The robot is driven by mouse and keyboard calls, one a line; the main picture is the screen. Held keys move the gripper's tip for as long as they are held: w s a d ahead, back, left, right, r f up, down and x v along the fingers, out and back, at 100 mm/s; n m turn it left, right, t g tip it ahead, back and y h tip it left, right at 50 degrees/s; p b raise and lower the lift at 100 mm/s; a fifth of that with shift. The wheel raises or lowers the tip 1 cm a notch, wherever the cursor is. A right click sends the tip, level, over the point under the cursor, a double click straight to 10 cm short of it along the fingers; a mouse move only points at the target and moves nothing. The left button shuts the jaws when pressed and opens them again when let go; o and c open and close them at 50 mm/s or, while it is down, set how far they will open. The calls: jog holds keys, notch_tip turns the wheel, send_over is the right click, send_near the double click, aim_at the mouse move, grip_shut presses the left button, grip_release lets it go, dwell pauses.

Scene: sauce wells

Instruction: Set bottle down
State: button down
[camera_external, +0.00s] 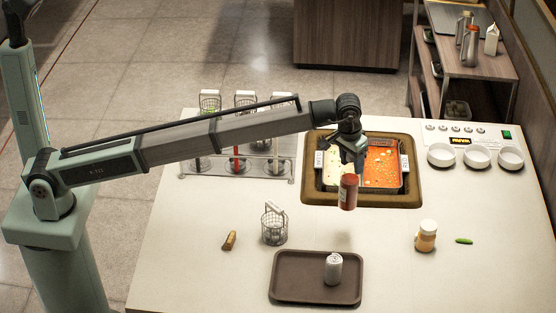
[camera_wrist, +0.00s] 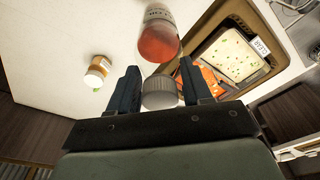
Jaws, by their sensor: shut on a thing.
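The bottle (camera_external: 348,193), reddish-brown with a pale label, hangs from my gripper (camera_external: 351,163) in front of the soup well. A shadow on the counter below it shows a gap, so it is held in the air, roughly upright. In the wrist view, my gripper (camera_wrist: 160,72) has its two dark fingers on either side of the ribbed grey cap of the bottle (camera_wrist: 158,40). The gripper is shut on the bottle at its cap end. The bottle's base is out of sight in the wrist view.
A brown tray (camera_external: 290,291) with a white can (camera_external: 333,268) lies at the front. A wire basket (camera_external: 274,226) stands left, an orange-labelled jar (camera_external: 426,238) right, near a green pepper (camera_external: 464,241). Behind is the soup well (camera_external: 411,197). Counter between well and tray is clear.

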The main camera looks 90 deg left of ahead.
aim_at(349, 189)
jog(key=shift+f, duration=5.45)
jog(key=shift+c, duration=2.4)
grip_release()
jog(key=shift+f, duration=0.1)
jog(key=r, duration=0.4)
jog(key=s+d+r, duration=0.1)
jog(key=r, duration=0.7)
jog(key=shift+s+d, duration=0.15)
